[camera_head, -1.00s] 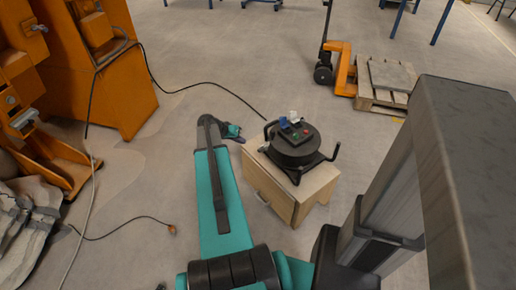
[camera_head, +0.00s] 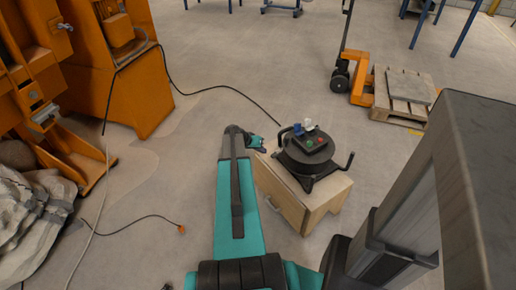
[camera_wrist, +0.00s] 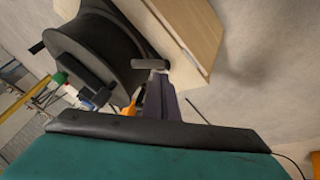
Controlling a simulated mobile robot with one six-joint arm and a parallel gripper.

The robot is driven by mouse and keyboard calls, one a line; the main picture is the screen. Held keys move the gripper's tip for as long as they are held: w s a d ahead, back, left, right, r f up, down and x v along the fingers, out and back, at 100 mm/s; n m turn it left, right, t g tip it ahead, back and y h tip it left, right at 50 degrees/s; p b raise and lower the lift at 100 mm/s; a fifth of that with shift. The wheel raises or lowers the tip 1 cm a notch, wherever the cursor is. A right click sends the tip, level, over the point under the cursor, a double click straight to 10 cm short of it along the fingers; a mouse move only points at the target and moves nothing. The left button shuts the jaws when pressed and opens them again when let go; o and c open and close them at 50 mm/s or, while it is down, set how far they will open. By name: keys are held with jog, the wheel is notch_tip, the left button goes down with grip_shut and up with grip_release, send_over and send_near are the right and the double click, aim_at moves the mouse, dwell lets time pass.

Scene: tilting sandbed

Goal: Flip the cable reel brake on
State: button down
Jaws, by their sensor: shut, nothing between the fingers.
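The cable reel (camera_head: 307,160) is a black drum with dark handles. It stands on a small wooden cabinet. Its top carries a panel with a red and a green button, and blue and white parts. I cannot pick out the brake for certain. My gripper (camera_head: 259,146) is small in the head view, shut and empty, left of the reel beside the cabinet's far left corner. In the wrist view the reel (camera_wrist: 95,45) fills the upper left, tilted in the picture. A grey bar-shaped part (camera_wrist: 150,64) shows at its right side.
The wooden cabinet (camera_head: 318,205) stands under the reel. Orange machines (camera_head: 135,85) are at the left, with a dark cable (camera_head: 215,88) running toward the reel. A pallet truck (camera_head: 357,85) and pallet (camera_head: 398,105) stand behind right. Floor between the machines and cabinet is mostly clear.

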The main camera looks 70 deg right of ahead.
aim_at(275, 155)
jog(key=shift+s+d+f, duration=0.8)
jog(key=shift+s+f, duration=0.05)
jog(key=shift+s, duration=0.2)
jog(key=shift+s+d+f, duration=0.75)
jog(key=shift+s+f, duration=0.1)
jog(key=shift+s, duration=0.15)
jog(key=shift+w+a, duration=0.1)
jog(key=shift+w, duration=0.05)
jog(key=shift+f, duration=0.1)
